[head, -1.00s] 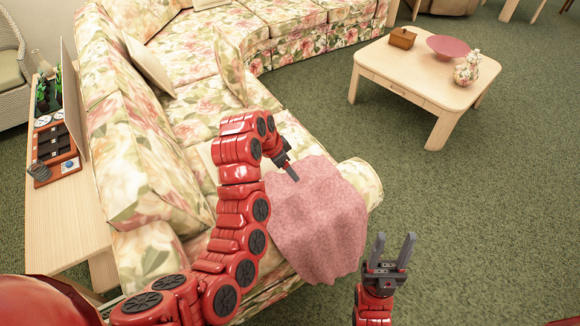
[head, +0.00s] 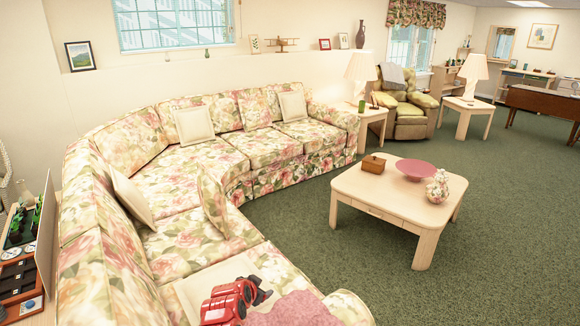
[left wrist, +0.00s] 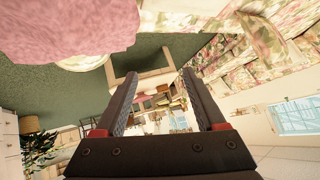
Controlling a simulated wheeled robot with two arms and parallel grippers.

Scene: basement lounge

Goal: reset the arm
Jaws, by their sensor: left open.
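My left arm (head: 232,300) shows at the bottom of the head view, above the near end of the floral sofa (head: 262,148). Its left gripper (head: 263,292) is small there and partly hidden by the arm. In the left wrist view the left gripper (left wrist: 160,85) has its two dark fingers apart, with nothing held between them. A pink blanket (head: 292,312) lies on the sofa seat close to the gripper. It also fills the upper left of the left wrist view (left wrist: 70,32). My right gripper is out of view.
A pale coffee table (head: 350,192) stands on open green carpet, with a wooden box (head: 373,164), a pink bowl (head: 416,170) and a floral vase (head: 438,188) on it. A green armchair (head: 405,110) and lamp tables stand behind. Games and plants are at the far left.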

